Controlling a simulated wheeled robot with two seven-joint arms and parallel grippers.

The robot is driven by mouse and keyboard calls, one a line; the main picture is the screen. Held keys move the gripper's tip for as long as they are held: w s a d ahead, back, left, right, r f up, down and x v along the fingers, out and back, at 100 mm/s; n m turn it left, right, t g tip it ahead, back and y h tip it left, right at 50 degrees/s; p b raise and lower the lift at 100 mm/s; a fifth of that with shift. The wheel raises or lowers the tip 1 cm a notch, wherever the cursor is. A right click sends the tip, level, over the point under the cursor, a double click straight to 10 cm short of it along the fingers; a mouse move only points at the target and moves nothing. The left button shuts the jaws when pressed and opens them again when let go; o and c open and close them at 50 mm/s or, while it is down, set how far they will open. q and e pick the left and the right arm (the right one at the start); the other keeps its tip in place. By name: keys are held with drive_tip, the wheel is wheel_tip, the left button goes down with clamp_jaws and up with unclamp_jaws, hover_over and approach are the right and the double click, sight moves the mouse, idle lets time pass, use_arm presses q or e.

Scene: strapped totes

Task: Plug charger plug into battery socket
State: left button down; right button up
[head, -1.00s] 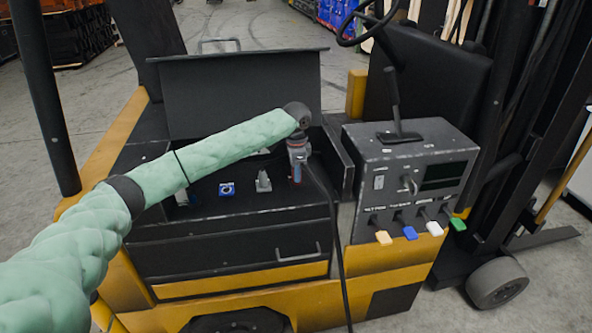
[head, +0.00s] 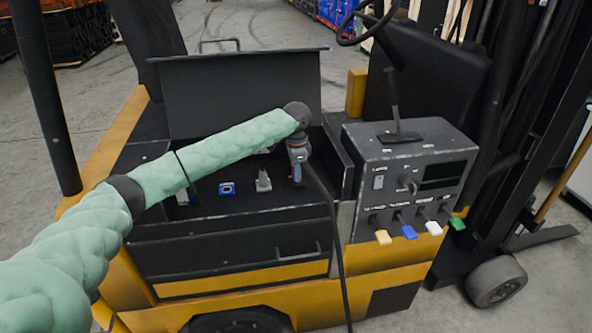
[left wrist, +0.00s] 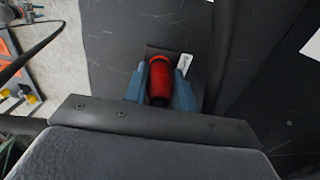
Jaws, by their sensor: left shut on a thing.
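My left gripper (head: 297,177) points down into the open battery compartment of the forklift, near its right end. In the left wrist view its two blue fingers (left wrist: 160,92) are shut on a red and black charger plug (left wrist: 160,78). A black cable (head: 335,235) runs from the gripper down past the front of the truck. A dark piece with a white label lies right behind the plug in the wrist view. I cannot tell whether this is the battery socket, or whether the plug is in it. My right gripper is not in view.
A blue connector (head: 227,188) and a grey fitting (head: 263,183) stand left of the gripper. The raised lid (head: 245,90) stands behind the compartment. A control box (head: 410,175) with several coloured levers stands close on the right.

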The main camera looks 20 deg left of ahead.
use_arm(q)
drive_tip(key=shift+p, duration=0.7)
idle(0.7)
drive_tip(key=shift+f, duration=0.5)
idle(0.6)
drive_tip(key=c, duration=1.1)
unclamp_jaws()
drive_tip(key=shift+o, duration=0.2)
drive_tip(key=shift+r, duration=0.2)
wheel_tip(320, 180, up, 6)
drive_tip(key=b, duration=0.2)
drive_tip(key=shift+b, duration=0.4)
drive_tip(key=shift+r, duration=0.65)
